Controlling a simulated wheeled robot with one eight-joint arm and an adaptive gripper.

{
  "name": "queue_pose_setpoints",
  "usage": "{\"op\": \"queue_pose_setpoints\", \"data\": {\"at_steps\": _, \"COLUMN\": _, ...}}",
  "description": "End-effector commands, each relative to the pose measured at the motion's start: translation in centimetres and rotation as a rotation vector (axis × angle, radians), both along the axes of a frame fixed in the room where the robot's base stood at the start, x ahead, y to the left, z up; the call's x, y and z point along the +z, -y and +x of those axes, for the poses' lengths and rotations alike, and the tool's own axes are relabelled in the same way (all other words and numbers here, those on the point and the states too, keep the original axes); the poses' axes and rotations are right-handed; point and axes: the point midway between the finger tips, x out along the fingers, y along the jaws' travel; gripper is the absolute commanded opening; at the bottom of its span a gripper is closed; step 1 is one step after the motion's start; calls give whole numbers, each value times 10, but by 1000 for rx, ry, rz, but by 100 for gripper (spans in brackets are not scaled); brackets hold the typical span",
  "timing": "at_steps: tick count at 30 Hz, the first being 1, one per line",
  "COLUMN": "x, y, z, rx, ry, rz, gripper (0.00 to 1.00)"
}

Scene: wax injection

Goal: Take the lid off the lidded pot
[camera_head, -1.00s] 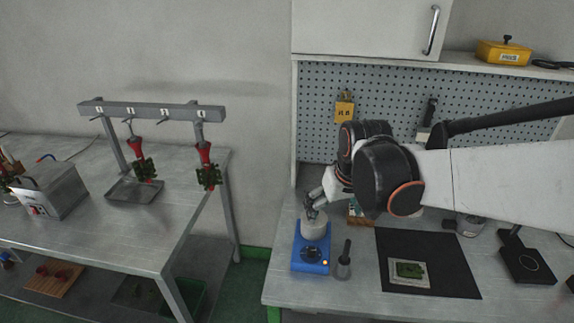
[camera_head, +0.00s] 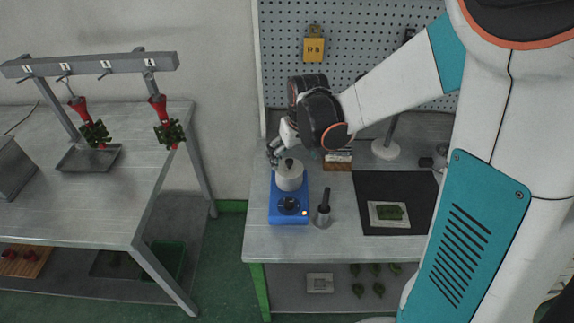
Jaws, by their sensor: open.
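The lidded pot (camera_head: 290,178) is a pale grey round pot with its lid (camera_head: 289,165) on top and a small dark knob. It stands on the back part of a blue heater (camera_head: 289,214) with a dark dial, near the left edge of the right-hand bench. My gripper (camera_head: 275,153) is open, at the pot's upper left and a little behind the lid knob. It looks empty. Whether a finger touches the lid cannot be told at this size.
A black mat (camera_head: 372,190) with a pale plate and green piece lies further right. A small wooden block (camera_head: 338,160) stands behind. The bench front is clear.

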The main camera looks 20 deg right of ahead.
Motion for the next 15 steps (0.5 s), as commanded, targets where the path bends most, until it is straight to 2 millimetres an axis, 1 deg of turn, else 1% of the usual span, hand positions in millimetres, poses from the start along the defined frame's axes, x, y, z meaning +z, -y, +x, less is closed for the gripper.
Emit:
{"op": "queue_pose_setpoints", "data": {"at_steps": 5, "x": -10, "y": -1, "z": 5, "rx": 0, "ry": 0, "rz": 0, "gripper": 89}}
{"op": "queue_pose_setpoints", "data": {"at_steps": 10, "x": -32, "y": -2, "z": 18, "rx": 0, "ry": 0, "rz": 0, "gripper": 89}}
{"op": "queue_pose_setpoints", "data": {"at_steps": 12, "x": -41, "y": -2, "z": 20, "rx": 0, "ry": 0, "rz": 0, "gripper": 89}}
{"op": "queue_pose_setpoints", "data": {"at_steps": 15, "x": -49, "y": -3, "z": 23, "rx": 0, "ry": 0, "rz": 0, "gripper": 89}}
